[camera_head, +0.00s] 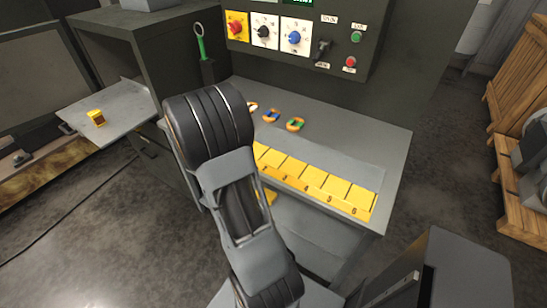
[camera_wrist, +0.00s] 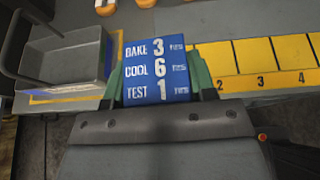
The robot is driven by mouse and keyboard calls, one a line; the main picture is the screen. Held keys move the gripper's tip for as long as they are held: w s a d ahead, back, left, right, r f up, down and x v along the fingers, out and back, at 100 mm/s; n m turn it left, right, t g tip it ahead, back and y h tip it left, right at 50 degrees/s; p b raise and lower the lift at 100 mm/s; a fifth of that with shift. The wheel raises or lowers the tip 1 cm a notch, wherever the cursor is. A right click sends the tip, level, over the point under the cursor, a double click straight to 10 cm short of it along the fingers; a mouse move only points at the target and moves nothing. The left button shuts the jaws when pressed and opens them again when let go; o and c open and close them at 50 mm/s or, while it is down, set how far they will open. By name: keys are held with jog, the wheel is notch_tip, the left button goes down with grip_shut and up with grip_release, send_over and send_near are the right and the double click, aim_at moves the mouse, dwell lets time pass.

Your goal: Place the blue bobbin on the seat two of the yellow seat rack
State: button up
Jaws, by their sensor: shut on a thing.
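The blue bobbin (camera_head: 271,115) lies on the grey bench behind the yellow seat rack (camera_head: 317,181), apart from my gripper. The rack also shows in the wrist view, where seat two (camera_wrist: 236,63) looks empty, as do the seats beside it. My gripper (camera_wrist: 157,82) has green fingers shut on a blue block (camera_wrist: 156,70) printed in white with BAKE, COOL and TEST lines. My arm hides the gripper, the block and the rack's left end in the head view.
An orange and green bobbin (camera_head: 295,124) lies right of the blue one. A grey tray (camera_wrist: 65,62) stands left of my gripper. A panel with knobs (camera_head: 295,37) rises behind the bench.

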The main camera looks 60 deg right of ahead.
jog(key=s+d+f, duration=0.5)
jog(key=s+d, duration=0.1)
jog(key=s+d+f, duration=0.3)
jog(key=shift+s+d+f, duration=0.1)
jog(key=shift+s+f, duration=0.2)
jog(key=shift+s, duration=0.1)
jog(key=f, duration=0.2)
jog(key=f+p, duration=0.1)
jog(key=shift+s+d+f, duration=0.1)
jog(key=shift+s+d, duration=0.2)
jog(key=shift+s, duration=0.05)
jog(key=shift+f, duration=0.45)
jog(key=shift+f, duration=0.1)
jog(key=shift+f+b, duration=0.15)
jog(key=shift+b, duration=0.2)
jog(key=o, duration=1.1)
jog(key=shift+c, duration=0.2)
